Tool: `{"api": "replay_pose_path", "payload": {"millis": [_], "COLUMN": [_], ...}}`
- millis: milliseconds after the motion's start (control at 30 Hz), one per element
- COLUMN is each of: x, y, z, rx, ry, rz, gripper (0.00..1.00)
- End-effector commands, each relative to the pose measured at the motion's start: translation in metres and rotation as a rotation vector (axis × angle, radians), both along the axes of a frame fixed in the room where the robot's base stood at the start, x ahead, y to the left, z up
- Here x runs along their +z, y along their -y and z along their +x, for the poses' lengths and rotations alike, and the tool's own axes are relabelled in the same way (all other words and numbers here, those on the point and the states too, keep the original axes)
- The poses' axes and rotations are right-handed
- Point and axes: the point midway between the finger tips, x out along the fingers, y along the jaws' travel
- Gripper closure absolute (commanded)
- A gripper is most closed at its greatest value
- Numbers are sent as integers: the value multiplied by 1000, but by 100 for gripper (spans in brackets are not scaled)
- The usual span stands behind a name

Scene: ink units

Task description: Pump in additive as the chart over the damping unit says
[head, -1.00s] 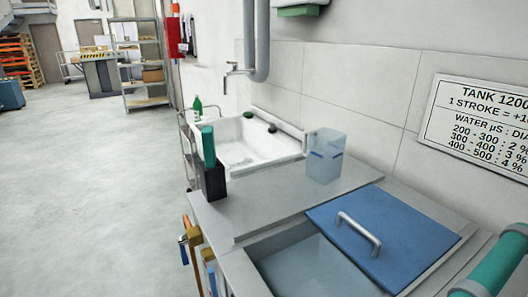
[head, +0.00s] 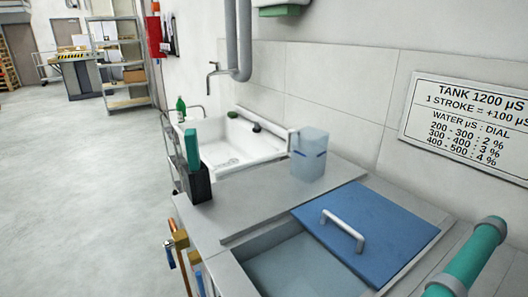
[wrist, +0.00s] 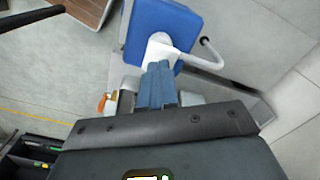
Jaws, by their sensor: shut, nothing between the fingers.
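The chart (head: 468,122) hangs on the wall over the damping unit (head: 235,227). It reads TANK 1200 µS, 1 STROKE = +100 µS, then water ranges with dial values: 200-300 2%, 300-400 3%, 400-500 4%. The unit's tank (head: 300,270) holds pale liquid, partly covered by a blue lid (head: 375,235) with a grey handle. In the wrist view my gripper (wrist: 158,66) is shut and empty, its blue fingers at the white head of a pump (wrist: 160,48) with a curved white spout. A blue container (wrist: 165,20) is under the pump. I cannot tell whether the fingers touch the head.
A translucent jug (head: 310,153) stands at the unit's back. A teal device sits in a black holder (head: 199,186) at the left edge. A white sink (head: 235,145) with a green bottle (head: 181,108) is beyond. A teal cylinder (head: 470,260) is at right. Floor at left is clear.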

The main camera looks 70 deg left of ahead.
Motion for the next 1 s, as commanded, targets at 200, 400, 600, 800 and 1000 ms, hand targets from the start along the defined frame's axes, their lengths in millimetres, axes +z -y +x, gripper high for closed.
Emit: {"api": "replay_pose_path", "payload": {"millis": [200, 400, 600, 800, 1000], "x": [4, 20, 38, 56, 60], "y": [0, 0, 0, 0, 0], "z": [0, 0, 0, 0, 0], "rx": [0, 0, 0, 1, 0], "ry": [0, 0, 1, 1, 0], "rz": [0, 0, 1, 1, 0], "gripper": [100, 100, 100, 100, 100]}}
